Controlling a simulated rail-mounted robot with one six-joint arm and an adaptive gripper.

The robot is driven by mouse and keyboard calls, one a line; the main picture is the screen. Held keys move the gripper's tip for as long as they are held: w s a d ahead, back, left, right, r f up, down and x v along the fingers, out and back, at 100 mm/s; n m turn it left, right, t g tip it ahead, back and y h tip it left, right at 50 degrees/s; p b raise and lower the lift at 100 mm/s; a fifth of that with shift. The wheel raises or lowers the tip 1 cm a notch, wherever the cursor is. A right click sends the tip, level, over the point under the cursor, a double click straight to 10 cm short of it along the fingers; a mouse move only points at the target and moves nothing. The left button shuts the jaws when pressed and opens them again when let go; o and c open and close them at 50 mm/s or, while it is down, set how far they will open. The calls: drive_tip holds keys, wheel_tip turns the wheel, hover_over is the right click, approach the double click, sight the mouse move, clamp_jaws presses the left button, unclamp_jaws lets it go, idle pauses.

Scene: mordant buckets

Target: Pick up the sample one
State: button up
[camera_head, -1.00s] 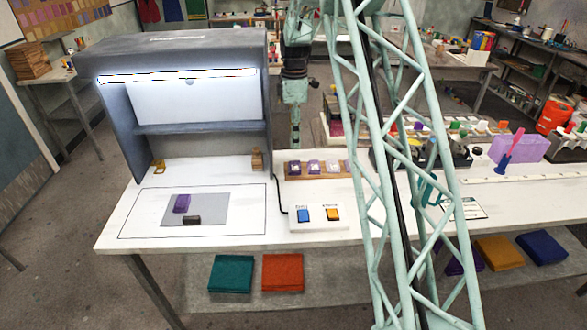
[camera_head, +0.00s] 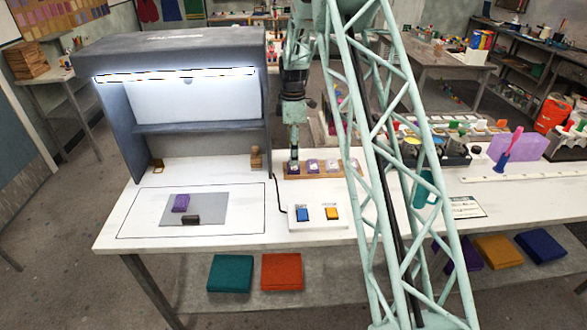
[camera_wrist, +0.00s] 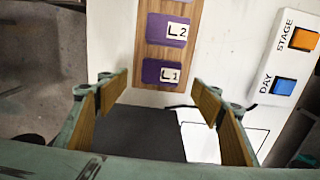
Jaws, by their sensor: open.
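A purple sample tile marked L1 (camera_wrist: 151,71) lies at the near end of the wooden rack (camera_wrist: 127,87). A second purple tile marked L2 (camera_wrist: 156,27) lies beyond it. In the head view the rack (camera_head: 303,176) stands on the white table, with several tiles in a row, including the second one (camera_head: 313,166). My gripper (camera_head: 294,163) hangs over the rack's left end and hides the tile there. In the wrist view my gripper (camera_wrist: 160,93) is open and empty, its wooden-looking fingers apart on either side of L1.
A button box with a blue DAY button (camera_wrist: 284,86) and an orange STAGE button (camera_wrist: 304,39) sits beside the rack. A grey light booth (camera_head: 200,128) stands left. A purple block (camera_head: 181,203) and a dark block (camera_head: 190,220) lie on a grey mat (camera_head: 215,208).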

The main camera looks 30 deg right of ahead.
sight(294, 167)
drive_tip(key=shift+f, duration=0.25)
drive_tip(key=shift+s+a+f, duration=0.1)
drive_tip(key=shift+f, duration=2.5)
drive_tip(key=shift+c, duration=0.2)
drive_tip(key=c, duration=0.7)
